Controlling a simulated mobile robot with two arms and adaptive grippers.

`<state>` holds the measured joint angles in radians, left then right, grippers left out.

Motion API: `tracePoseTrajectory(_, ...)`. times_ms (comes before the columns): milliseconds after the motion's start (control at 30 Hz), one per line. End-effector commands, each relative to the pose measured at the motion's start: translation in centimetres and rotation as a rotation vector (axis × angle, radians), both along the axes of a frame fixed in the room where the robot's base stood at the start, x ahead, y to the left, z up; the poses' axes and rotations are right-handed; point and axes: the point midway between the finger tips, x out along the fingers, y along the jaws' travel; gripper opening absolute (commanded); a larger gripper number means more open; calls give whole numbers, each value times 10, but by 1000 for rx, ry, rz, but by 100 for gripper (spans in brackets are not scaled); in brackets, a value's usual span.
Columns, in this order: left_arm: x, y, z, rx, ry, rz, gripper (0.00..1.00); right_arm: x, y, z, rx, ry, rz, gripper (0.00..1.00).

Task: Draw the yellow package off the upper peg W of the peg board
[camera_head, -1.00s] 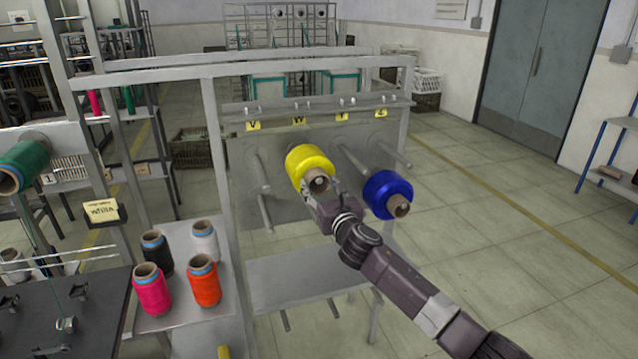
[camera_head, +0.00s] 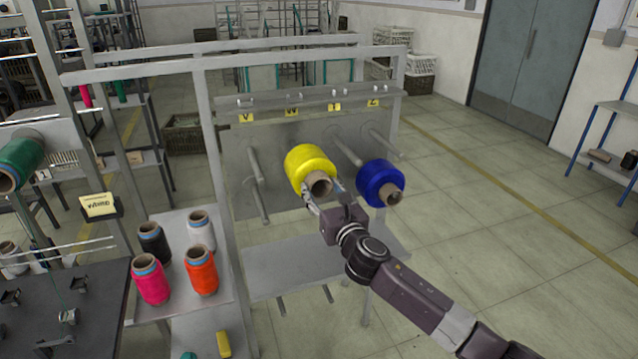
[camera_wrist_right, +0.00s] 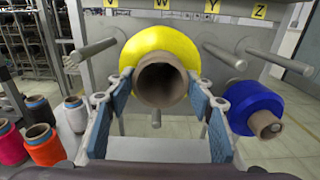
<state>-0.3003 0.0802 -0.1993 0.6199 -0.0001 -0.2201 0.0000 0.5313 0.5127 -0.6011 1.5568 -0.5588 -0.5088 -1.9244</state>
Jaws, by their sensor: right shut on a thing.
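The yellow package (camera_head: 309,166) is a fat yellow winding on a brown tube, in front of the peg board (camera_head: 300,140) below label W (camera_head: 291,111). My right gripper (camera_head: 324,193) is shut on it from the near side. In the right wrist view, its two blue-padded fingers (camera_wrist_right: 160,88) flank the brown tube end (camera_wrist_right: 161,83) of the yellow package (camera_wrist_right: 158,51). The tube mouth looks hollow, with no peg end in it. The upper peg W is hidden behind the package, so I cannot tell whether it still enters the tube. My left gripper is not in view.
A blue package (camera_head: 384,182) sits close to the right of my gripper, lower on the board. Bare pegs (camera_head: 254,163) stick out at the left and upper right. A side shelf (camera_head: 185,290) holds black, white, pink and orange spools. A frame post (camera_head: 215,170) stands left.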

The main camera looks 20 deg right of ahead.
Motion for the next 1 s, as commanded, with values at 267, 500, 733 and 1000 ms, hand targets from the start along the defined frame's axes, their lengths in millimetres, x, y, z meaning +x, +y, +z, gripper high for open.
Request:
tracePoseTrajectory(267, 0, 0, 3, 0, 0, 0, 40, -6, 0, 4, 0, -7, 1, 0)
tracePoseTrajectory(500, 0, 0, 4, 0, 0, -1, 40, -7, 0, 4, 0, -7, 2, 0)
tracePoseTrajectory(733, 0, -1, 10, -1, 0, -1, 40, -21, 0, 5, -2, -6, 2, 0)
tracePoseTrajectory(1000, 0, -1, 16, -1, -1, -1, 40, -39, -1, 4, -1, -6, 2, 0)
